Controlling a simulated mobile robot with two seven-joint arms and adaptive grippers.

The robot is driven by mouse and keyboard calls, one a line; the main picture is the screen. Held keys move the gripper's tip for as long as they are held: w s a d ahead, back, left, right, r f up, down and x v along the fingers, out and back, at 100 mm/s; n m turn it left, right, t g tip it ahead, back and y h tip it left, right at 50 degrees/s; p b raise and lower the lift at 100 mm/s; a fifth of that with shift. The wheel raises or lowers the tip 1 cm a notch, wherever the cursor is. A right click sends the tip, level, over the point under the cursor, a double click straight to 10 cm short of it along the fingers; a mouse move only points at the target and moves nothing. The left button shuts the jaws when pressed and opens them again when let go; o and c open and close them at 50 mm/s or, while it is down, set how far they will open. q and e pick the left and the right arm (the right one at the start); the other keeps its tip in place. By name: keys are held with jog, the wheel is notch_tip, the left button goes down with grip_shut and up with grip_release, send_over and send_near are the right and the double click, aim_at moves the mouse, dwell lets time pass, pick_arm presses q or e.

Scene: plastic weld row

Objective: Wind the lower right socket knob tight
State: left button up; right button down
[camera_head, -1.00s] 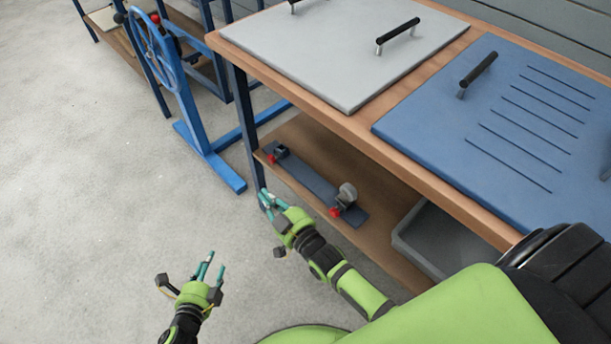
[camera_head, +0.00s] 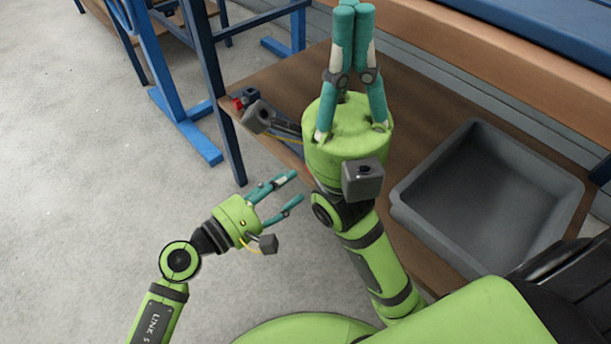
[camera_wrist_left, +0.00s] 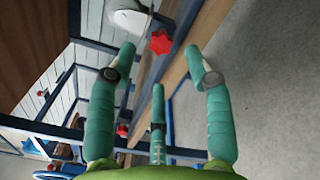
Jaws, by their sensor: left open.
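A red star-shaped knob (camera_wrist_left: 161,42) with a pale rounded part (camera_wrist_left: 130,18) behind it shows at the top of the left wrist view. It lies beyond my left fingertips, in the gap between them. A second red knob (camera_wrist_left: 122,130) is further off; a red knob also shows at the shelf's left end in the head view (camera_head: 238,103). My left gripper (camera_head: 290,188) is open and empty, in front of the lower shelf's edge. My right gripper (camera_head: 354,12) points up over the shelf with fingertips together, nothing seen between them. It hides most of the dark bar and the right socket in the head view.
The brown lower shelf (camera_head: 290,75) sits under the workbench (camera_head: 500,50). A grey bin (camera_head: 480,200) stands on it at the right. Blue legs and a blue stand (camera_head: 185,120) are at the left. Grey floor (camera_head: 80,200) is clear in front.

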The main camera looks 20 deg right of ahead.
pick_arm(q)
jog(key=x, duration=0.5)
jog(key=shift+b, duration=0.4)
jog(key=shift+d, duration=0.1)
grip_shut()
